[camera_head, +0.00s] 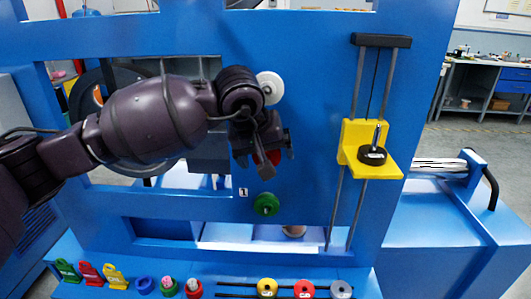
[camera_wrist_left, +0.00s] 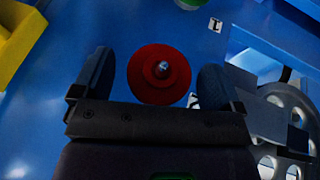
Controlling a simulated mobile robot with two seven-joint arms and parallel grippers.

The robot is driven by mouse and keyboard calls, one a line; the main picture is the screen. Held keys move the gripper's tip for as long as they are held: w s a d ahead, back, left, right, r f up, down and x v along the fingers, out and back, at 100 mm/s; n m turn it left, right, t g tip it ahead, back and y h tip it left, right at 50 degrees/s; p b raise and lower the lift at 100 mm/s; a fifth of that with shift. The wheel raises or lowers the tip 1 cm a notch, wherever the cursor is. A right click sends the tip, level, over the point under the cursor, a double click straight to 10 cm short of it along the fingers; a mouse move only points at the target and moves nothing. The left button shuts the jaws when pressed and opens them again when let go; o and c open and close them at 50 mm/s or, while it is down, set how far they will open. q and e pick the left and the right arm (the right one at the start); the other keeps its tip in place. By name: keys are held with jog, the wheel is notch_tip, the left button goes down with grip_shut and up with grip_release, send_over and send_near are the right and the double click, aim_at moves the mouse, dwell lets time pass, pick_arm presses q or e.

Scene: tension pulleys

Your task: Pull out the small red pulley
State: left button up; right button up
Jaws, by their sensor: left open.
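The small red pulley (camera_wrist_left: 159,74) is a round red disc with a silver pin at its centre, on the blue panel. In the left wrist view it sits between the two spread fingers of my left gripper (camera_wrist_left: 155,84), with a small gap on each side. In the head view the pulley (camera_head: 273,157) is mostly hidden behind my left gripper (camera_head: 263,155), which is open in front of the panel. My right gripper is in neither view.
A green pulley (camera_head: 266,204) is below on the panel, a white pulley (camera_head: 270,86) above. A yellow block (camera_head: 369,147) sits on vertical rods to the right. Coloured parts, including a red weight (camera_head: 304,289), line the front ledge. The panel between gripper and yellow block is clear.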

pick_arm(q)
jog(key=c, duration=1)
jog(key=shift+c, duration=0.2)
jog(key=shift+s, duration=0.65)
jog(key=shift+s+p, duration=0.3)
jog(key=shift+s, duration=0.6)
jog(key=shift+s, duration=0.35)
dwell(0.3)
jog(key=shift+s+a, duration=0.1)
jog(key=shift+s, duration=0.9)
